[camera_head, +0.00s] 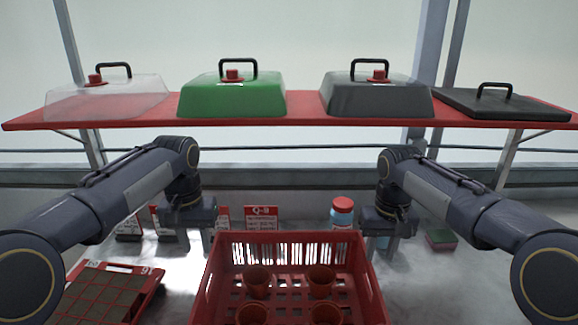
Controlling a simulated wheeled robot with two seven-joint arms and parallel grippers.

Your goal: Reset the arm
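My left arm reaches in from the left, and its gripper (194,238) points down beside the left rear corner of the red crate. Its two fingers stand apart with nothing seen between them. My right arm reaches in from the right, and its gripper (382,243) points down near the right rear corner of the crate. Its fingers also look apart and empty. Both grippers hang below the red shelf.
A red crate (290,240) with several reddish pots (257,281) stands front centre. A seed tray (105,292) lies left. A red-capped blue jar (342,213), a sponge (440,239) and sign cards (262,216) stand behind. The red shelf (300,122) carries several lids (232,100).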

